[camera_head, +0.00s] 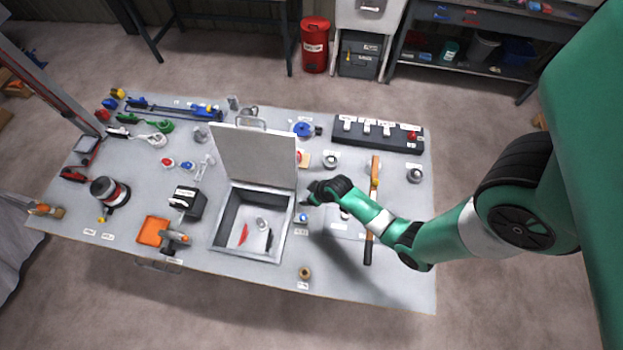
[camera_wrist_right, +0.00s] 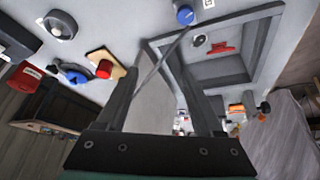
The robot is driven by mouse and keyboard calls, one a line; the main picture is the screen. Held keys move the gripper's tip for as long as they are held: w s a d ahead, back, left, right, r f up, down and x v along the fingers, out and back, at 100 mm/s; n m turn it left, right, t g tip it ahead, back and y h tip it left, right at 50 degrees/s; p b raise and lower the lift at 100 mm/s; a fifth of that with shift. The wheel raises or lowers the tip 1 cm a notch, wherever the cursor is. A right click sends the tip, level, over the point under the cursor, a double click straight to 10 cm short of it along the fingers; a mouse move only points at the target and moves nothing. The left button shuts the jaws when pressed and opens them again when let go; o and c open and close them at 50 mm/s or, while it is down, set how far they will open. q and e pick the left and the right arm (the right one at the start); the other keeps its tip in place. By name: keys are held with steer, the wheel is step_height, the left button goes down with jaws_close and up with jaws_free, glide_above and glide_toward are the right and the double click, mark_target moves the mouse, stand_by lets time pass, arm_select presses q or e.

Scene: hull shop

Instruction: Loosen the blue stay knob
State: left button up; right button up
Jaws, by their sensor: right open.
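A small blue knob (camera_head: 304,217) sits just right of the open hatch box (camera_head: 285,246) on the bench, and it also shows in the right wrist view (camera_wrist_right: 185,14) beside the hatch frame. The grey hatch lid (camera_head: 255,157) stands raised. A thin dark stay rod (camera_wrist_right: 162,65) runs from near the knob toward the lid in the wrist view. My right gripper (camera_head: 305,201) is close to the hatch's right side, above the knob in the picture. Its two fingers (camera_wrist_right: 160,85) are apart, with the lid showing between them. My left gripper is not in view.
A red button on a wooden base (camera_wrist_right: 104,69) and a blue valve-like part (camera_head: 303,129) lie behind the gripper. A hammer (camera_head: 375,178) lies to the right. Red and dark pieces lie inside the box. The bench's front right is mostly clear.

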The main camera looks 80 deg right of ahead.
steer(key=n, duration=0.1)
glide_toward(304, 217)
step_height(304, 217, up, 3)
steer(key=shift+g+y, duration=0.3)
steer(key=shift+y, duration=0.1)
steer(key=b+x, duration=1)
steer(key=shift+s+d+f, duration=0.1)
steer(key=shift+s+f, duration=0.05)
steer(key=shift+s, duration=0.1)
steer(key=shift+w+d+f+b, duration=0.1)
steer(key=shift+w+f+b, duration=0.15)
steer(key=shift+f+b, duration=0.15)
jaws_close()
